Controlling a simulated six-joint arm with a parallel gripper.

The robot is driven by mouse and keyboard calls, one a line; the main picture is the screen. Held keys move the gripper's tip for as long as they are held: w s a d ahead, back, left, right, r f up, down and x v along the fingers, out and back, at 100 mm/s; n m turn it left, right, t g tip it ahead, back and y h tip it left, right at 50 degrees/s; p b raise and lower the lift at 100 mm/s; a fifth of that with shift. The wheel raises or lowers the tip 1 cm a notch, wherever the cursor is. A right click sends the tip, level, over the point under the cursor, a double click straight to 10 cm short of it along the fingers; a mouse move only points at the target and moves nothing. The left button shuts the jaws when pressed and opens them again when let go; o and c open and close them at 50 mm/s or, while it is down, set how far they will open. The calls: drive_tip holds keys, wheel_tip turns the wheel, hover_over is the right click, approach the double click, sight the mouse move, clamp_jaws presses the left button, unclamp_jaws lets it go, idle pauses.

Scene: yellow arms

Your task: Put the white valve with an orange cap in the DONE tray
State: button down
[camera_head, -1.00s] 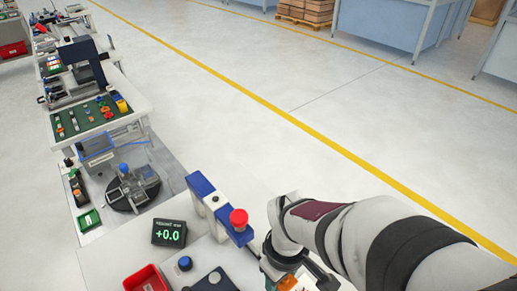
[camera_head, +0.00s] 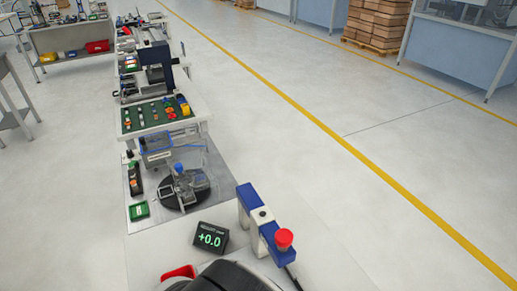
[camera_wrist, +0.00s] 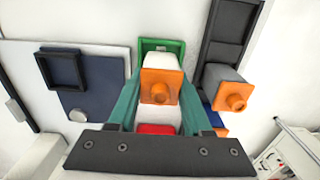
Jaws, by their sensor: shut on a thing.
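In the wrist view my gripper (camera_wrist: 160,98) is shut on a white valve with an orange cap (camera_wrist: 160,86). The valve sits between the teal fingers with its orange end facing the camera. Beyond it is the rim of a green tray (camera_wrist: 176,45), partly covered by the valve; I can read no DONE label. A second valve, grey with an orange cap (camera_wrist: 230,90), is at the right by a black rack. In the head view the gripper and held valve are out of sight.
The black rack (camera_wrist: 226,42) stands right of the green tray. A dark blue plate with a black square frame (camera_wrist: 64,70) lies left. Something red (camera_wrist: 157,129) shows below the valve. The head view shows a +0.0 display (camera_head: 210,239) and a red-topped blue-and-white device (camera_head: 262,222).

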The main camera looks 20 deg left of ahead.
drive_tip(key=shift+f, duration=0.6)
drive_tip(key=shift+f, duration=0.15)
drive_tip(key=shift+c, duration=1.6)
unclamp_jaws()
